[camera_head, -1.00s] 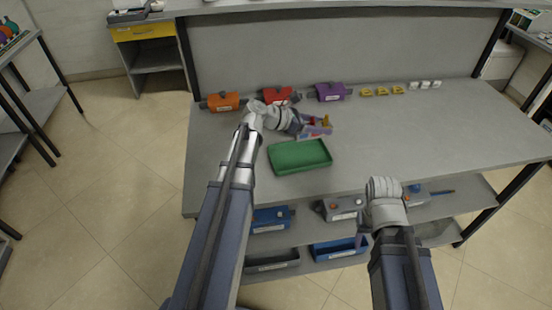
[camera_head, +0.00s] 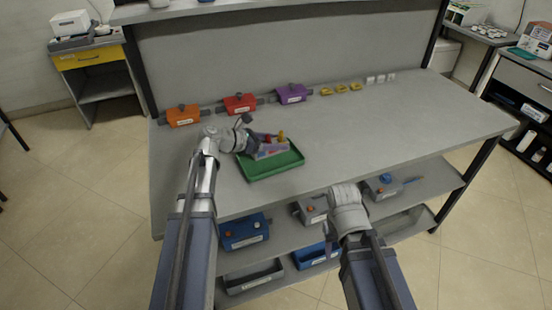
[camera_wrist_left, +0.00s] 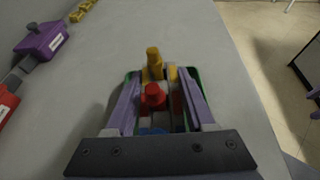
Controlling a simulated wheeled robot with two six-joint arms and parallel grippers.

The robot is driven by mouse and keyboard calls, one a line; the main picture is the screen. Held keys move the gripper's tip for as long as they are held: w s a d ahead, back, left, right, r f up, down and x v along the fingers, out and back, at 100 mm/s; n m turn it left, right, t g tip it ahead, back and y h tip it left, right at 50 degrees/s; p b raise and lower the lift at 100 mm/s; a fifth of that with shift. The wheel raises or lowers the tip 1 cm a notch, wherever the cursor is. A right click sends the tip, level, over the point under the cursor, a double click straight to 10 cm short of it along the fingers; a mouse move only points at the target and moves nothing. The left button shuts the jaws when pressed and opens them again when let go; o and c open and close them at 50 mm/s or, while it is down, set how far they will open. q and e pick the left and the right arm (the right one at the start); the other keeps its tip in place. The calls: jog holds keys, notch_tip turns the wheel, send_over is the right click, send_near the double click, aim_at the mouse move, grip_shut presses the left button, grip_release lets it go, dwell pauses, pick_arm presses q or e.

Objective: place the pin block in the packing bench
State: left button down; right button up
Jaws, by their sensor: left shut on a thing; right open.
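The pin block (camera_head: 270,150) is a small multicoloured block with red and yellow pegs. My left gripper (camera_head: 256,140) is shut on it, over the green tray (camera_head: 287,171) on the bench top. In the left wrist view the block (camera_wrist_left: 153,98) sits between my two fingers, with a red peg nearer and a yellow peg farther; green tray edges show beside it. The fingers partly hide the block, and I cannot tell if it touches the tray floor. My right gripper (camera_head: 331,234) is open and empty in front of the bench's lower shelf.
Orange (camera_head: 184,115), red (camera_head: 239,103) and purple (camera_head: 292,93) boxes line the back of the grey bench (camera_head: 400,120), with small yellow pieces (camera_head: 341,88) to their right. Blue and grey boxes fill the shelves below.

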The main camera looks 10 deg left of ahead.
pick_arm(q)
jog(key=shift+f, duration=0.15)
notch_tip(320, 180, down, 3)
jog(key=b, duration=0.3)
jog(key=shift+f+b, duration=0.2)
jog(key=shift+b, duration=0.1)
jog(key=shift+f, duration=0.2)
jog(key=shift+c, duration=1.3)
grip_release()
jog(key=shift+s+a+r, duration=0.15)
jog(key=shift+r, duration=0.25)
jog(key=p+v, duration=0.4)
jog(key=v, duration=0.6)
jog(key=shift+a+r, duration=0.1)
jog(key=shift+r, duration=0.05)
jog(key=shift+s+a+r+p, duration=0.1)
jog(key=shift+s+a+p, duration=0.2)
jog(key=shift+s+a, duration=0.15)
